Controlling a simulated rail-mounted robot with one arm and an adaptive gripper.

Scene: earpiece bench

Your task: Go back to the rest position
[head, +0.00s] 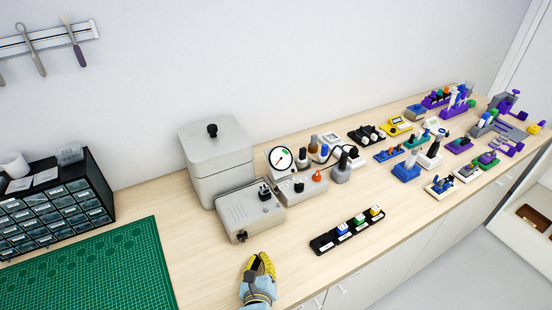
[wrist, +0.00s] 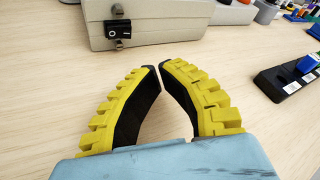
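My gripper (head: 262,264) is at the front edge of the bench, below the grey box with the black switch. In the wrist view its two yellow ribbed fingers (wrist: 159,68) bend in toward each other and their tips almost meet. Nothing is held between them, and bare wood shows in the gap. The fingers look apart from the objects around them.
The grey switch box (head: 250,208) stands just behind my gripper. A black strip with several coloured caps (head: 347,231) lies to the right. A green cutting mat (head: 90,270) is to the left. Bare wood (head: 205,270) lies between mat and gripper.

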